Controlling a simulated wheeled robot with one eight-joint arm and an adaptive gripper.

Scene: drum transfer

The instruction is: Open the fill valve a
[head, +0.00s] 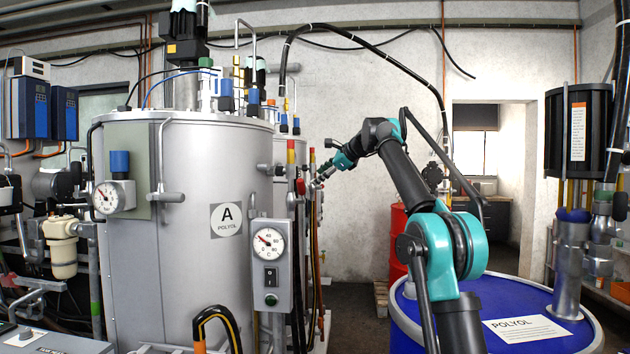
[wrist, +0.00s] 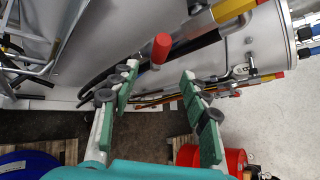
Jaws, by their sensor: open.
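The tank marked A POLYOL (head: 190,230) stands left of centre in the head view. A red valve handle (wrist: 161,48) shows in the wrist view, just beyond and between my fingertips; no label on it can be read. My gripper (head: 320,179) reaches left to the pipes at the tank's right side. In the wrist view my gripper (wrist: 158,76) has its two green-padded fingers spread apart, with nothing held between them. The handle appears apart from the pads, though the exact depth is hard to tell.
A gauge box (head: 270,265) stands before the tank. A blue POLYOL drum (head: 545,320) is at the lower right, and a red drum (head: 398,245) stands behind my arm.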

